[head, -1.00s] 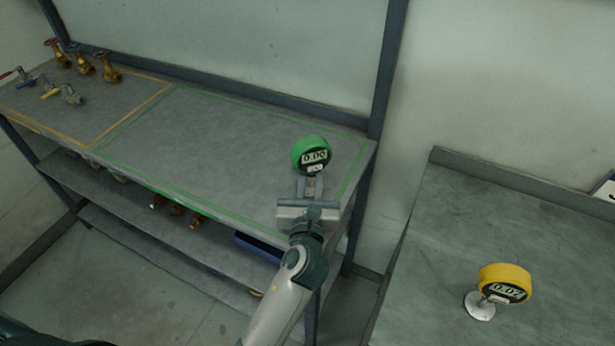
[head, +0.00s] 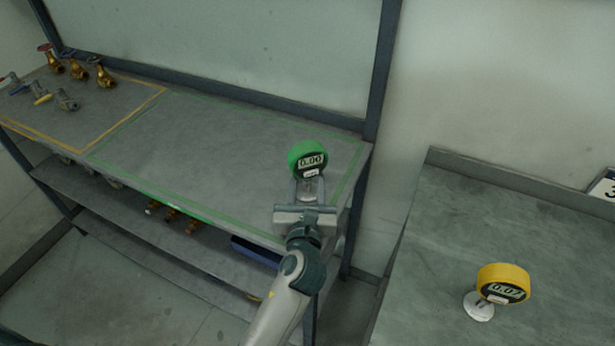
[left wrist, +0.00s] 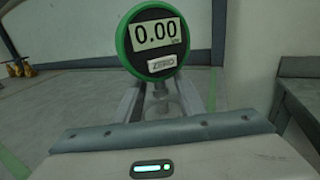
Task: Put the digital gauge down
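The green-rimmed digital gauge (head: 308,160) reads 0.00 and stands upright on the grey bench (head: 230,150), inside the green outline near its right end. In the left wrist view the gauge (left wrist: 156,42) faces me, its stem and base showing between the fingers. My left gripper (head: 308,188) is open, with one finger on each side of the stem. In the left wrist view the fingers (left wrist: 160,102) show gaps to the stem. My right gripper is not in view.
A yellow gauge (head: 502,284) stands on the separate right-hand table (head: 440,240). Brass valves (head: 78,68) and smaller valves (head: 65,100) sit at the bench's far left, in and around the orange outline. The middle of the green area is clear.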

